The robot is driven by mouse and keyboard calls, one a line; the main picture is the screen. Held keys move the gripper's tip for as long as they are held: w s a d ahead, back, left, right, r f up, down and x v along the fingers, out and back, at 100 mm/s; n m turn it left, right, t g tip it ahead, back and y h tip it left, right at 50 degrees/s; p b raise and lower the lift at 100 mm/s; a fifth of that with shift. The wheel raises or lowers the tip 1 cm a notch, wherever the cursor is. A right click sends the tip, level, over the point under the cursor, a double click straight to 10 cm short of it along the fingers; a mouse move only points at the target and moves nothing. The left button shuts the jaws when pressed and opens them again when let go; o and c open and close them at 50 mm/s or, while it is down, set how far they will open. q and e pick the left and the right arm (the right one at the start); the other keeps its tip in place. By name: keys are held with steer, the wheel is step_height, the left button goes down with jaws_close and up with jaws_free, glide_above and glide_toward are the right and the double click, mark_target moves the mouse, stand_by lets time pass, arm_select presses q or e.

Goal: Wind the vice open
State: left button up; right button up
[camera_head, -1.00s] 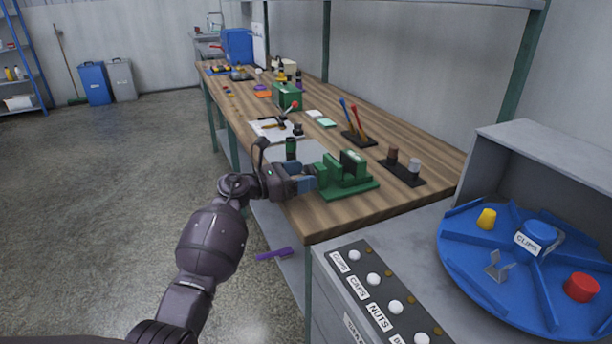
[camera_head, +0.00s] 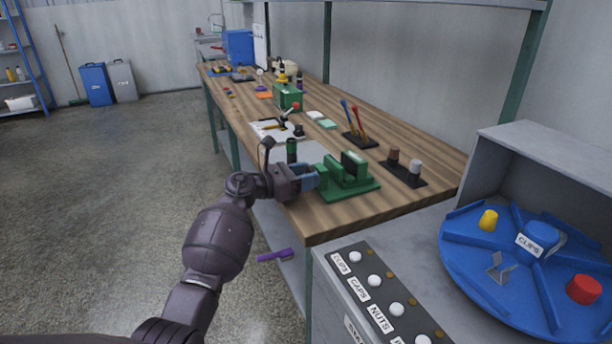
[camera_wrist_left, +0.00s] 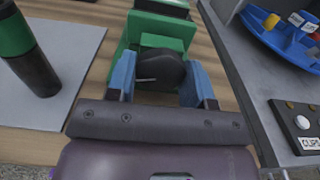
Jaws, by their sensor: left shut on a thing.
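The green vice (camera_head: 348,186) stands on the near end of the wooden workbench. It also shows in the left wrist view (camera_wrist_left: 160,32), with its green jaw blocks and a dark gap between them. My left gripper (camera_head: 308,178) is at the vice's left end. In the left wrist view its blue fingers (camera_wrist_left: 158,80) are shut on the dark rounded handle (camera_wrist_left: 160,68) at the vice's front. The rest of the handle is hidden between the fingers. My right gripper is in neither view.
A dark cylinder with a green band (camera_head: 291,150) stands on a grey mat just left of the vice. A black stand with two knobs (camera_head: 403,172) is at its right. A blue turntable (camera_head: 525,262) and a button panel (camera_head: 385,300) are at the front right.

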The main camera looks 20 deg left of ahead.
arm_select(q)
steer(key=shift+n, duration=0.3)
steer(key=n+p, duration=0.1)
steer(key=n, duration=0.1)
steer(key=shift+r+n, duration=0.1)
steer(key=shift+n, duration=0.2)
steer(key=n, duration=0.2)
steer(key=shift+n+p, duration=0.3)
steer(key=shift+p, duration=0.1)
steer(key=shift+n, duration=0.5)
steer(key=shift+f, duration=0.2)
steer(key=o, duration=0.9)
